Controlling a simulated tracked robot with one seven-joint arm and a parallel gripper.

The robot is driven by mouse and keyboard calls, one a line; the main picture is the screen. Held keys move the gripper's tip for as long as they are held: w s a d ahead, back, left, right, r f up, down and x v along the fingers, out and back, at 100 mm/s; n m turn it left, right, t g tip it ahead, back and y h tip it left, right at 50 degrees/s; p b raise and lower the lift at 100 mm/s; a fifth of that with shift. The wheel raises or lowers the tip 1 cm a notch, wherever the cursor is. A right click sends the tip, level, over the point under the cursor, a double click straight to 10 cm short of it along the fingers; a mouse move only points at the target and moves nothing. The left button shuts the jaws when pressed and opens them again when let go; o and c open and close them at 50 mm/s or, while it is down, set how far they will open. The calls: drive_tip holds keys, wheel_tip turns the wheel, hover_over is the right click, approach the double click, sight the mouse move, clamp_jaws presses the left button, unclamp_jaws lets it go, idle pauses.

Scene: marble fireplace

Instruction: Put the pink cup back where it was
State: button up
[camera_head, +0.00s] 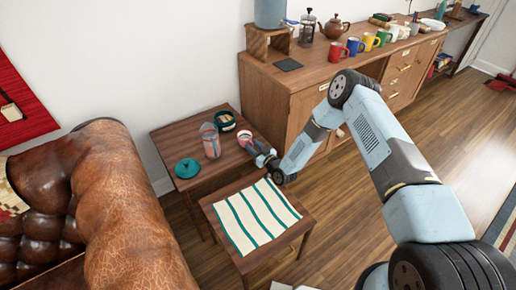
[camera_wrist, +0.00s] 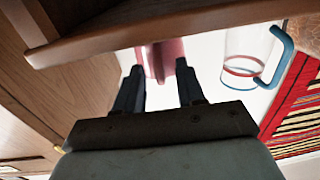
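The pink cup (camera_head: 244,137) is at the right edge of the dark wooden side table (camera_head: 170,135), with its light inside showing from above. In the wrist view the pink cup (camera_wrist: 164,50) shows at and beyond my fingertips, cut across by a wooden edge. My gripper (camera_head: 257,148) is right beside the cup, coming from the right. In the wrist view my gripper (camera_wrist: 160,72) has its two fingers apart with a visible gap, and part of the pink cup shows in that gap. I see no clear sign of the fingers pressing on it.
A lower table with a striped cloth (camera_head: 255,215) stands in front. Several coloured mugs (camera_head: 355,47) line the sideboard (camera_head: 275,80).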

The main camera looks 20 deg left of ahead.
drive_tip(key=v, duration=1.2)
drive_tip(key=shift+w+r, duration=0.1)
